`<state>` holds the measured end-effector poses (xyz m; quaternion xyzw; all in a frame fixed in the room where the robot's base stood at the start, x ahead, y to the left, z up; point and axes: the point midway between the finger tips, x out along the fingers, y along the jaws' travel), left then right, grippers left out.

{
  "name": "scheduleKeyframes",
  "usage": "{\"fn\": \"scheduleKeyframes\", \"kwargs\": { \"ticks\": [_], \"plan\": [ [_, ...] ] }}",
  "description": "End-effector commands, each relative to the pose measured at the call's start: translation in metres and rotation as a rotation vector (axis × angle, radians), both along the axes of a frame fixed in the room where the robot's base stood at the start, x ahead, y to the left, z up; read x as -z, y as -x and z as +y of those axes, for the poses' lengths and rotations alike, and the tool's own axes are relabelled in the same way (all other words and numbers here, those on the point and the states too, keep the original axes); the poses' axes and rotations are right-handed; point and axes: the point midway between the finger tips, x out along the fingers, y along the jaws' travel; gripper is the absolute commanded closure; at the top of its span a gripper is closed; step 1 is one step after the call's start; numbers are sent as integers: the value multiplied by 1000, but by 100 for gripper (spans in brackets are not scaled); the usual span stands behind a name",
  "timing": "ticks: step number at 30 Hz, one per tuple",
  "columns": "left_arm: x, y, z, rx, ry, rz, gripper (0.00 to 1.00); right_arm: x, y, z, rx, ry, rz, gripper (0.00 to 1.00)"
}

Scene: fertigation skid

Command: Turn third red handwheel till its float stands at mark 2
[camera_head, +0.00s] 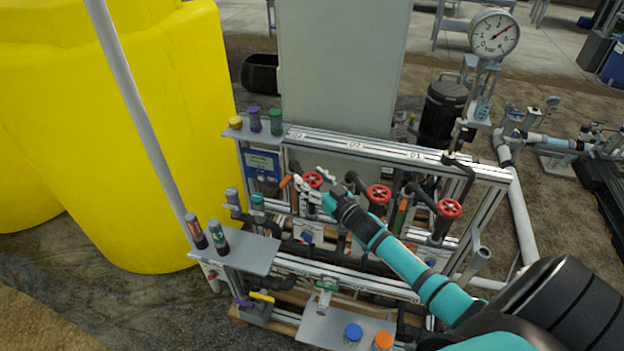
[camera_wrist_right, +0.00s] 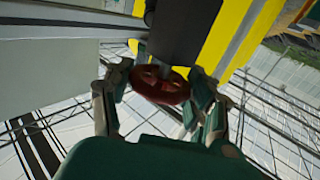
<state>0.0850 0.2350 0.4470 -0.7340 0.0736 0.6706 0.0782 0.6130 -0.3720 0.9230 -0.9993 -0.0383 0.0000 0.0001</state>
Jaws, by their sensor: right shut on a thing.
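Three red handwheels stand in a row on the skid frame: the left one (camera_head: 313,179) under the label that looks like 03, the middle one (camera_head: 379,193) and the right one (camera_head: 449,208). My right gripper (camera_head: 306,186) reaches in from the right and is shut on the left handwheel. In the right wrist view the red handwheel (camera_wrist_right: 160,84) sits between the two fingers of the right gripper (camera_wrist_right: 160,90), which touch its rim from both sides. The float and scale marks of this line cannot be made out. My left gripper is not in view.
A large yellow tank (camera_head: 190,130) stands at the left. A grey pole (camera_head: 130,100) crosses in front of it. Bottles with coloured caps stand on small shelves (camera_head: 240,250). A pressure gauge (camera_head: 493,33) rises at the back right. Black pipes and an orange lever (camera_head: 284,181) lie close to the gripper.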

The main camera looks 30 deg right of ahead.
Motion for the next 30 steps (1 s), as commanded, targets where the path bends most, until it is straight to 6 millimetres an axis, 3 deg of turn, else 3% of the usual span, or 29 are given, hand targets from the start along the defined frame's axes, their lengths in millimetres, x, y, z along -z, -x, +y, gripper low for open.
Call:
{"fn": "scheduleKeyframes", "kwargs": {
  "ticks": [3, 4, 9, 20, 23, 30],
  "plan": [
    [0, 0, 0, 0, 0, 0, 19, 0, 0, 0, 1, -1, 0, 75],
    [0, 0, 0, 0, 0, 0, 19, 0, 0, 0, 1, -1, 0, 41],
    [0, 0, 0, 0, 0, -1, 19, 0, 0, 0, 1, -1, 0, 19],
    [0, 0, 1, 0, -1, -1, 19, 1, 5, 0, 2, 0, 2, 19],
    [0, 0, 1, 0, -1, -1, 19, 2, 18, -2, 2, 1, 3, 19],
    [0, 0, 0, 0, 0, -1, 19, 2, 68, -5, 1, 0, 4, 19]
  ]
}}
